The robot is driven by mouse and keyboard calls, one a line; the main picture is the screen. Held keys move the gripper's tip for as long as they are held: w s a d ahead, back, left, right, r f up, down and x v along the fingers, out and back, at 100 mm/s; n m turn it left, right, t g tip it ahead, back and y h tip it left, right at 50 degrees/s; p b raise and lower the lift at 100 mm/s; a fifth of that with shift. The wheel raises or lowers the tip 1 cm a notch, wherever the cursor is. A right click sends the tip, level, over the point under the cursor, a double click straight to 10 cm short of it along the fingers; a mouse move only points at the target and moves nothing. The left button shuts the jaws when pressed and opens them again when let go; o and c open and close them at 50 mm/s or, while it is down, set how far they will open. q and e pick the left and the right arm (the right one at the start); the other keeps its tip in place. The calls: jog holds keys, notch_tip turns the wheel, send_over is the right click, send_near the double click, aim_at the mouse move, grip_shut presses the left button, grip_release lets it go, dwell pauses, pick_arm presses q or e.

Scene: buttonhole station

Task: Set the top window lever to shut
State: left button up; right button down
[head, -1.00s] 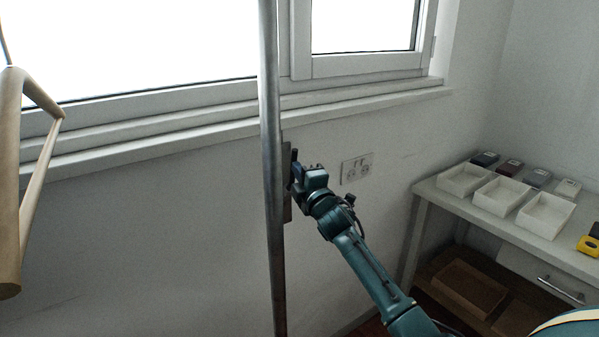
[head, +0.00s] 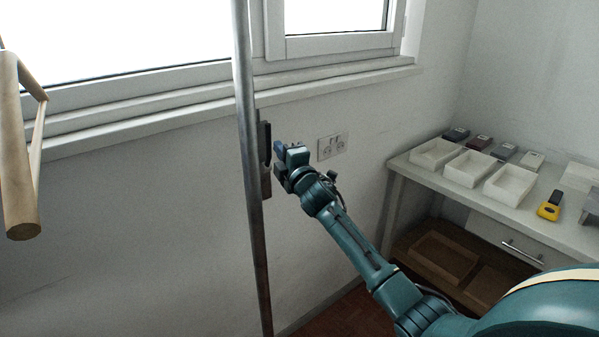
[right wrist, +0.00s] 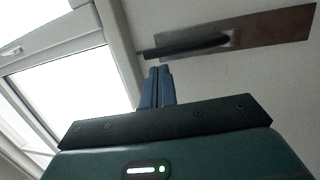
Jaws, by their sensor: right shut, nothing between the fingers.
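The white-framed window (head: 330,44) fills the top of the head view, cut off above. No lever can be made out on it there. In the right wrist view the window frame (right wrist: 50,55) is at the left, with a small pale fitting (right wrist: 12,50) that may be a lever; I cannot tell its setting. My right gripper (head: 279,150) is shut and empty, below the sill and just right of a grey pole. Its blue fingers (right wrist: 158,73) are together in the wrist view. My left gripper is not in view.
A grey pole (head: 247,120) stands before the wall. Beside it hangs a brownish plate (head: 266,182) with a dark handle (right wrist: 185,47). A wooden frame (head: 18,170) is at the left. A table (head: 408,170) with white trays (head: 468,168) stands right. A wall socket (head: 332,146) is near the gripper.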

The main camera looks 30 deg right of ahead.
jog(key=s, duration=0.9)
jog(key=s+a+f+m+g, duration=0.3)
jog(key=s+f+m+g, duration=0.1)
jog(key=s+f, duration=0.4)
jog(key=s+a+f+m+g, duration=0.35)
jog(key=s+f+m, duration=0.2)
jog(key=f, duration=0.45)
jog(key=s+a+f+m+g, duration=0.2)
jog(key=s+g, duration=0.1)
jog(key=s, duration=0.5)
jog(key=s+a+f+m+g+y, duration=0.1)
jog(key=s+a+f+m+g, duration=0.15)
jog(key=s, duration=0.45)
jog(key=s+a+f+m+g, duration=0.1)
jog(key=s+a+f+g, duration=0.15)
jog(key=s, duration=0.55)
jog(key=w+a+f+n+t+y, duration=0.1)
jog(key=w+a+f+t+y, duration=0.2)
jog(key=w+a+f+t, duration=0.1)
jog(key=shift+w+a+f+t, duration=0.4)
jog(key=shift+w+a+t, duration=0.45)
jog(key=shift+w+t, duration=0.3)
jog(key=shift+s+d, duration=0.1)
